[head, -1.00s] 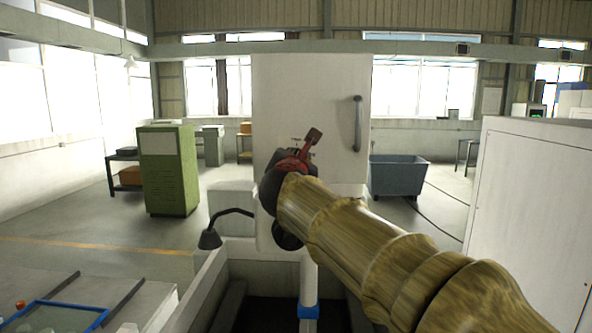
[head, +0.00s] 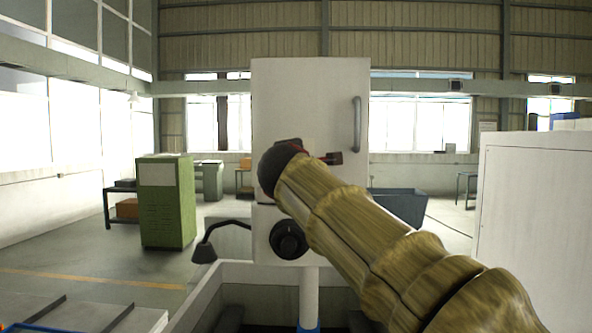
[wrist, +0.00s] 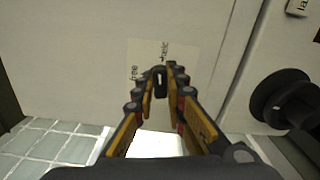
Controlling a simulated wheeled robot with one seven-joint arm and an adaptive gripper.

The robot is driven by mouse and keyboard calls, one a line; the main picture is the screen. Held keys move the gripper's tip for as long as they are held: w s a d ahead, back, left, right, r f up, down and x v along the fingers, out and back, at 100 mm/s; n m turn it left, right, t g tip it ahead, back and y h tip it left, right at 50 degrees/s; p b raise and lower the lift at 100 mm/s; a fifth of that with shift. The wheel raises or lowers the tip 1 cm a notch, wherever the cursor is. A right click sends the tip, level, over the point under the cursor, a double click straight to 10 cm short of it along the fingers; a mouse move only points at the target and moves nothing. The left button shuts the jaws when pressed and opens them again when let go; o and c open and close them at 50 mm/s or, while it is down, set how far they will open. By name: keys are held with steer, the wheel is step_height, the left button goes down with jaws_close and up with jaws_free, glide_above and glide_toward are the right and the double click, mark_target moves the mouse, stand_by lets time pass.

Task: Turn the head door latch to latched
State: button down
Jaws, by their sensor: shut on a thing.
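The door latch shows in the wrist view as a small dark piece (wrist: 160,76) between my fingertips, in front of a pale label plate (wrist: 190,60) on the door. The plate has two small words, one like "free" and one beginning like "latc"; the latch lies close to the second. My gripper (wrist: 160,90) is shut on the latch. The white head door (head: 310,95) stands upright behind; my wrist hides most of the latch and fingers.
A grey bar handle (head: 357,124) is at the door's upper right. A black round knob (head: 289,240) sits below my wrist and shows at right in the wrist view (wrist: 285,98). A white cabinet (head: 540,220) stands close on the right, a green cabinet (head: 167,205) at left.

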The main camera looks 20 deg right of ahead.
steer(key=shift+f+m+b, duration=0.15)
steer(key=shift+m+b, duration=0.6)
steer(key=shift+m, duration=0.25)
steer(key=c, duration=1.8)
jaws_free()
steer(key=v, duration=1.2)
